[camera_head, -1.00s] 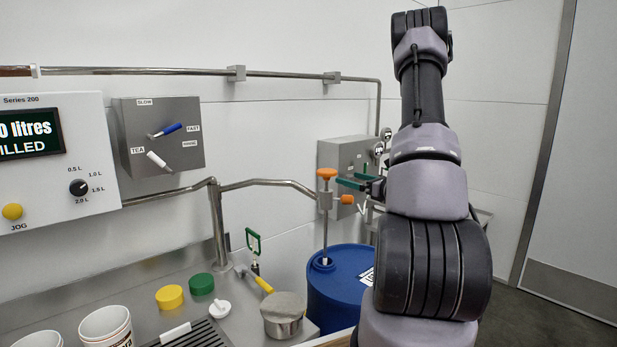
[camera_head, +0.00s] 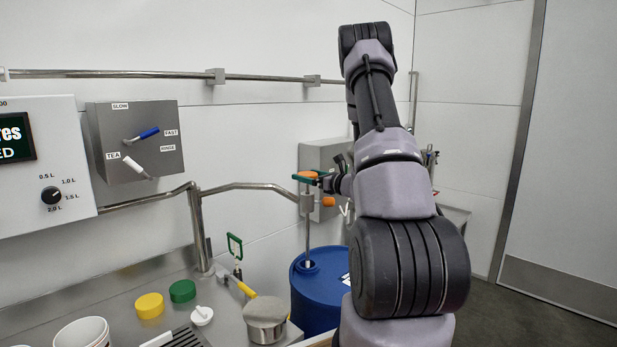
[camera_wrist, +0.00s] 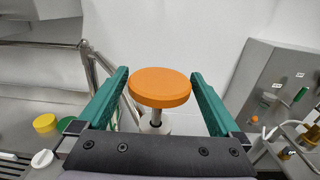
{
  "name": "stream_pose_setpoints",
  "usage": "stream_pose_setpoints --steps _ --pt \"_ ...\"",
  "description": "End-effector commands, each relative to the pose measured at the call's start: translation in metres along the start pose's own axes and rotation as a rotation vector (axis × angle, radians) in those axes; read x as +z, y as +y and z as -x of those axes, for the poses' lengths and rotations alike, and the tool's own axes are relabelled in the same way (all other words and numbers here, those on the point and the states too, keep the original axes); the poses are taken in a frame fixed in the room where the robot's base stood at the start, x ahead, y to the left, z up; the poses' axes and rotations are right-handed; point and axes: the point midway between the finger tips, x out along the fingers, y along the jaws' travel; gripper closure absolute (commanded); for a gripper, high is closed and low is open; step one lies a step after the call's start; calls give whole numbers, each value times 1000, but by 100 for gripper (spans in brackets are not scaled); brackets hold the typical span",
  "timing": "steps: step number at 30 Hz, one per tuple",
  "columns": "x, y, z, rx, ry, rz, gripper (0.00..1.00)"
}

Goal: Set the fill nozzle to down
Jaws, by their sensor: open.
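In the wrist view the top knob (camera_wrist: 160,87) sits between the two green fingers of my gripper (camera_wrist: 159,76). The gripper is open, with a visible gap on each side of the knob. In the head view my gripper (camera_head: 305,179) is at knob height, partly overlapping it.
A grey wall box (camera_head: 325,160) stands behind the nozzle. The steel counter at left bears a round metal pot (camera_head: 265,318), yellow (camera_head: 149,305) and green (camera_head: 182,290) lids and a white cup (camera_head: 82,333). A lever panel (camera_head: 135,142) is on the wall.

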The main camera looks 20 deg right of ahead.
Motion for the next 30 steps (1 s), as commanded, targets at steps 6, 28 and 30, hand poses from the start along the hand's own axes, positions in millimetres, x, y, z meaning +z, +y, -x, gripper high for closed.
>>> stream_pose_setpoints --steps 6,28,30 --pt "0 0 0 0 0 0 73" --pt "-45 0 1 1 4 0 100" --pt "-46 0 1 1 6 0 100"
